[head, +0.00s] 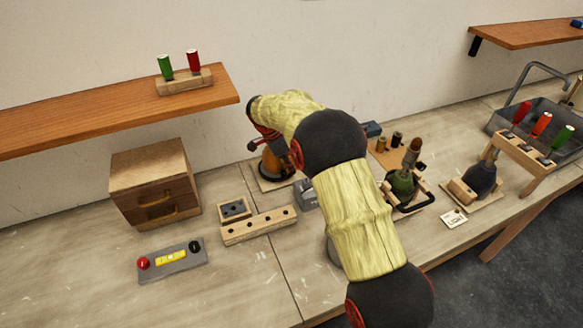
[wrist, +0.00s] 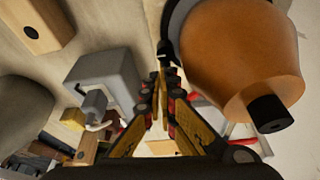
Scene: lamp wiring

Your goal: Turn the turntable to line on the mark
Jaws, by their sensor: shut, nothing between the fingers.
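My gripper (wrist: 164,72) is shut and empty; its fingertips meet in the wrist view. In the head view its red and black parts (head: 264,133) are partly behind my arm. An orange-brown round body with a black stub (wrist: 240,55) is close to the right of the fingers in the wrist view. In the head view this body (head: 272,165) stands on a wooden board below my gripper, partly hidden. I cannot tell whether the fingers touch it. I cannot make out for certain which piece is the turntable, nor a line or mark on it.
A wooden drawer box (head: 150,185), a holed block (head: 258,226) and a grey panel with a yellow level (head: 172,261) are at left. A green lamp body (head: 403,184), a dark body (head: 481,178) and a screwdriver rack (head: 535,158) are at right. A shelf (head: 110,112) hangs above.

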